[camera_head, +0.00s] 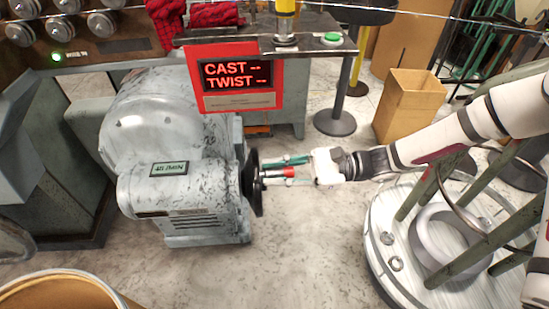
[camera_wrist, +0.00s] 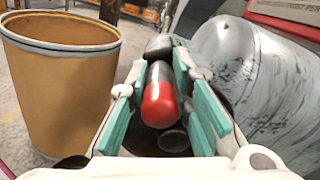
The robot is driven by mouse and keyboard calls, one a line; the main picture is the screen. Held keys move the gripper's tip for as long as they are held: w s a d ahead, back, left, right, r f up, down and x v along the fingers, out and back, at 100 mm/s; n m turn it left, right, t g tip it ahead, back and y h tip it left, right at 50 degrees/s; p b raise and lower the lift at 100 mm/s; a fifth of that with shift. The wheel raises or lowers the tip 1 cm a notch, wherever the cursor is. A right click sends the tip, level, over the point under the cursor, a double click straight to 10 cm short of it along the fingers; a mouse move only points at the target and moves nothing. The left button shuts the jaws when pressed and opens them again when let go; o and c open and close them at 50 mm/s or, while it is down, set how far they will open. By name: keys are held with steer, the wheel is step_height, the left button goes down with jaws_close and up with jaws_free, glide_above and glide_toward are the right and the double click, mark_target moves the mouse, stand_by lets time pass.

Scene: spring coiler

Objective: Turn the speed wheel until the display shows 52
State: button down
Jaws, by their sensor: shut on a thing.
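The speed wheel (camera_head: 252,183) is a dark disc seen almost edge-on, on the right end of the grey machine housing. Its red-tipped crank handle (camera_head: 283,172) sticks out to the right. My gripper (camera_head: 285,171) reaches in from the right, its green-padded fingers on both sides of the handle. In the wrist view the red handle (camera_wrist: 160,100) lies between the fingers of my gripper (camera_wrist: 165,98), which is shut on it. A small green-lit display (camera_head: 169,168) sits on top of the housing. Its characters appear upside down and are too small to read surely.
A red sign (camera_head: 240,102) above the wheel reads CAST -- and TWIST --. A round metal stand (camera_head: 382,250) with green posts is below my arm. A brown barrel (camera_wrist: 60,90) stands left in the wrist view. A cardboard box (camera_head: 409,103) stands behind.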

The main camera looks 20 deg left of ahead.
steer(key=shift+s+d+f+n, duration=0.1)
steer(key=shift+s+d+n, duration=0.05)
steer(key=shift+s+n, duration=0.15)
steer(key=shift+s+d+f+p, duration=0.2)
steer(key=shift+s+f+p, duration=0.15)
steer(key=shift+p, duration=0.15)
steer(key=shift+s, duration=0.1)
steer(key=c, duration=1.4)
jaws_free()
steer(key=shift+c, duration=0.2)
steer(key=v, duration=1.2)
